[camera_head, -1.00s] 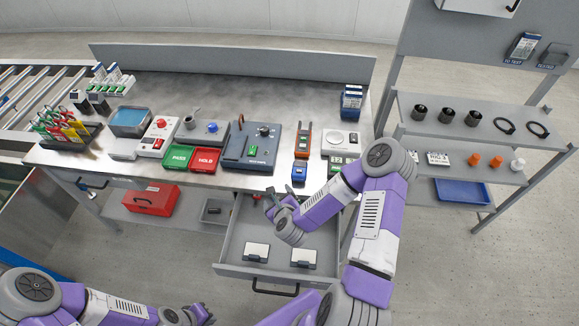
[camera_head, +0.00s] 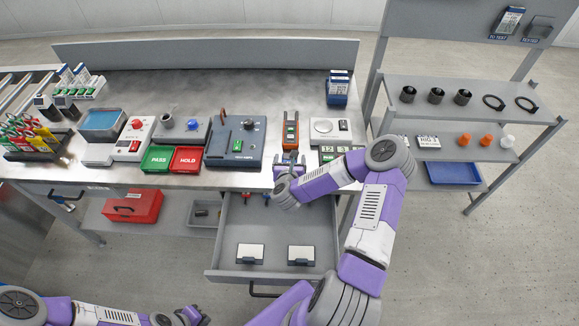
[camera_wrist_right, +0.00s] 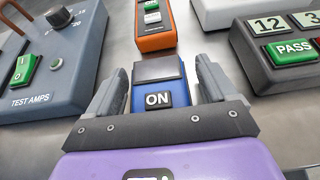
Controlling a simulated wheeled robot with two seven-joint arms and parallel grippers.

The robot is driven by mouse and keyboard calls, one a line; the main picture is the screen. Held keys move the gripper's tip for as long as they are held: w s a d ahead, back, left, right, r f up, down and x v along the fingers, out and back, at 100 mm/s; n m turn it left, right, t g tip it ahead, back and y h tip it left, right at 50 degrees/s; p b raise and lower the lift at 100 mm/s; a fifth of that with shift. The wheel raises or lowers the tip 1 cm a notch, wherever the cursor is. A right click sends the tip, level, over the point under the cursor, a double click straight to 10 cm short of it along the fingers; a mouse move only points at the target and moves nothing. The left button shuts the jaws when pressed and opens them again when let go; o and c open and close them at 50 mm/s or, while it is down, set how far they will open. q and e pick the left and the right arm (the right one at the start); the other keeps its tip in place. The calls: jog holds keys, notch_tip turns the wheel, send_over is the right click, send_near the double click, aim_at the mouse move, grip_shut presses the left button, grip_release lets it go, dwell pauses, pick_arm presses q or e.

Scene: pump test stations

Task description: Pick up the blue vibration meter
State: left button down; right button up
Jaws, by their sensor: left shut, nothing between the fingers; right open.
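The blue vibration meter (camera_wrist_right: 155,90), with a dark screen and an ON button, lies on the workbench. In the right wrist view it is between the two fingers of my right gripper (camera_wrist_right: 152,92). The gripper is open, with one finger on each side of the meter. I cannot tell whether the fingers touch it. In the head view my right gripper (camera_head: 288,166) is at the bench's front edge and hides most of the meter. My left gripper (camera_head: 192,316) is shut and empty at the bottom, far from the meter.
An orange device (camera_head: 290,132) lies just behind the meter. A grey test box (camera_head: 222,150) is to the left, and a device with a green PASS key (camera_wrist_right: 292,50) is to the right. An open drawer (camera_head: 272,226) sticks out below the bench.

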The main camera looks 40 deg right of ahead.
jog(key=shift+w+d+f, duration=0.2)
jog(key=shift+w+d, duration=0.1)
jog(key=shift+w, duration=0.05)
jog(key=shift+r, duration=0.1)
jog(key=c, duration=1.4)
